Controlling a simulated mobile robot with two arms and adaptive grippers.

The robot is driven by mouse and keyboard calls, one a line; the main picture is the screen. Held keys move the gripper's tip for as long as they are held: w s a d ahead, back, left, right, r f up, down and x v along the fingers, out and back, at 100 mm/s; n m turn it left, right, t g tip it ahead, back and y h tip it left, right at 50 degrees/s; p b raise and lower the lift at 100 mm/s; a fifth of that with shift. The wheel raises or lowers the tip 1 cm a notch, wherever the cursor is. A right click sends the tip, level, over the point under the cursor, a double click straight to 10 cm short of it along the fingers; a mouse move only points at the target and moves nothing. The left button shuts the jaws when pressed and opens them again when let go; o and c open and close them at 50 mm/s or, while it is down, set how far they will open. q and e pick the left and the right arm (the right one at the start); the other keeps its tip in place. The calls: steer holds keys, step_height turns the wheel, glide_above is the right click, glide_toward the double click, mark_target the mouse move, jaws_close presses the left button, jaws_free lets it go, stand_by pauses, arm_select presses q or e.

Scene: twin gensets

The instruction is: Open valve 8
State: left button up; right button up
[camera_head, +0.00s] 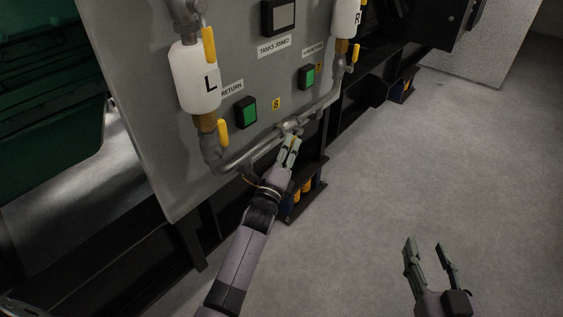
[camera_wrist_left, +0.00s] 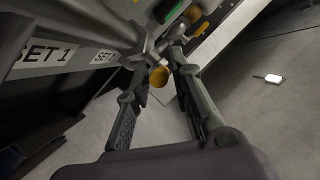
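A small yellow label 8 (camera_head: 276,104) is on the grey panel, above a grey pipe with a valve fitting (camera_head: 290,126). My left gripper (camera_head: 290,148) is just below this fitting, its fingers apart. In the left wrist view, a yellow handle end (camera_wrist_left: 158,76) shows between the spread fingers of the left gripper (camera_wrist_left: 160,82). I cannot tell whether the fingers touch it. The rest of the handle is partly hidden. My right gripper (camera_head: 430,257) is open and empty over the floor at the lower right.
A white L tank (camera_head: 193,78) with yellow handles (camera_head: 209,45) hangs at left, a white R tank (camera_head: 346,18) at right. Green-lit switches (camera_head: 247,112) sit on the panel (camera_head: 150,130). A black frame (camera_head: 190,240) runs below. The floor (camera_head: 450,160) at right is clear.

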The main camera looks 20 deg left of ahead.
arm_select(q)
steer(key=v, duration=1.1)
